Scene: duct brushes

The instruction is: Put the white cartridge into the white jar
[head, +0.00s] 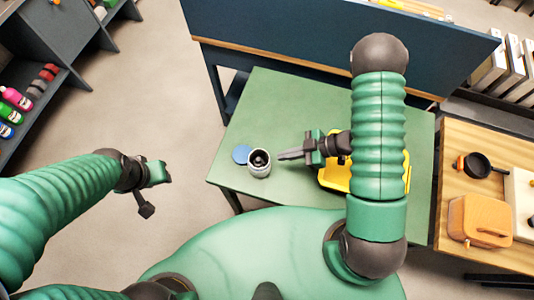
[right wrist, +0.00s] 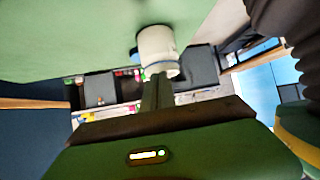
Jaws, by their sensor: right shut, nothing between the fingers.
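The white jar (head: 259,169) stands upright and open on the green table, and its mouth looks dark with a small paler shape inside that I cannot identify. In the right wrist view the white jar (right wrist: 158,45) is just beyond the fingertips. My right gripper (head: 281,156) is shut and empty, pointing left at the jar from its right side; I cannot tell whether it touches. I cannot make out the white cartridge for certain in either view. My left gripper (head: 158,188) hangs over the floor left of the table, its fingers unclear.
A blue round disc (head: 241,154) lies left of the jar on the green table (head: 255,100). A yellow tray (head: 334,178) is partly hidden behind my right arm. A dark blue panel (head: 300,35) stands behind. A wooden table (head: 460,145) with a pan (head: 478,165) is at right.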

